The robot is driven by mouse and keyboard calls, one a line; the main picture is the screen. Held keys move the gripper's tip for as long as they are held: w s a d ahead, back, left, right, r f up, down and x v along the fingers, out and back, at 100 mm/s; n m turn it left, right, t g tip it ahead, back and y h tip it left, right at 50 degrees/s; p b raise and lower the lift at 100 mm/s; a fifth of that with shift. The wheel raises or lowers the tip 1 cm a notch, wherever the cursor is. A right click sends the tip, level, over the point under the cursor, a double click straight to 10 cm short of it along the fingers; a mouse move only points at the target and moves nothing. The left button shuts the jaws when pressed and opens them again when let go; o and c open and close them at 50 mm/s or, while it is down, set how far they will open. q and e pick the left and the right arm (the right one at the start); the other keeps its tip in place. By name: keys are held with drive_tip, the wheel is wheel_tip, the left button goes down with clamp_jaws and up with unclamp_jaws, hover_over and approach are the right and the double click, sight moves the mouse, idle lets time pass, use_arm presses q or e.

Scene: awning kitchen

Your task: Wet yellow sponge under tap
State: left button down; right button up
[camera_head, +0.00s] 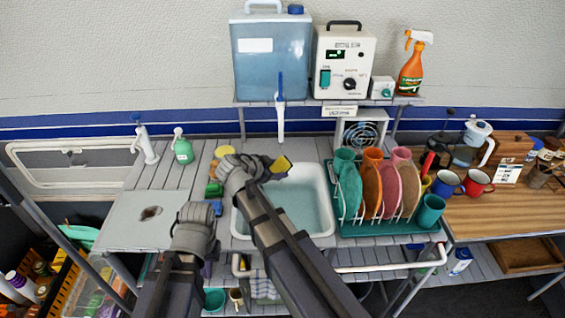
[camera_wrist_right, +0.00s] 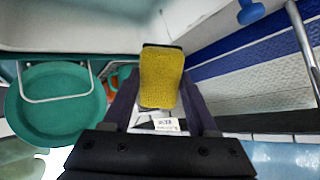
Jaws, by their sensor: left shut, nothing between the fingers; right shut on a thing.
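The yellow sponge (camera_head: 284,163) is held in my right gripper (camera_head: 270,167), over the back left part of the sink (camera_head: 325,180). In the right wrist view the sponge (camera_wrist_right: 161,78) sits between the two dark fingers of my right gripper (camera_wrist_right: 160,95), its yellow face in sight. The tap (camera_head: 281,115), a white spout with a blue top, hangs above the back of the sink, just behind and above the sponge. No stream of water shows. My left gripper (camera_head: 203,212) is shut and empty, left of the sink; its fingertips are hard to make out.
A green rack (camera_head: 393,224) with several colourful dishes stands right of the sink. A water tank (camera_head: 270,70) and a control box (camera_head: 343,60) sit on the shelf above.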

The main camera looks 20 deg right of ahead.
drive_tip(key=s+a, duration=0.1)
drive_tip(key=s, duration=0.1)
drive_tip(key=s+a, duration=0.2)
idle(0.4)
drive_tip(key=shift+r, duration=0.1)
idle(1.3)
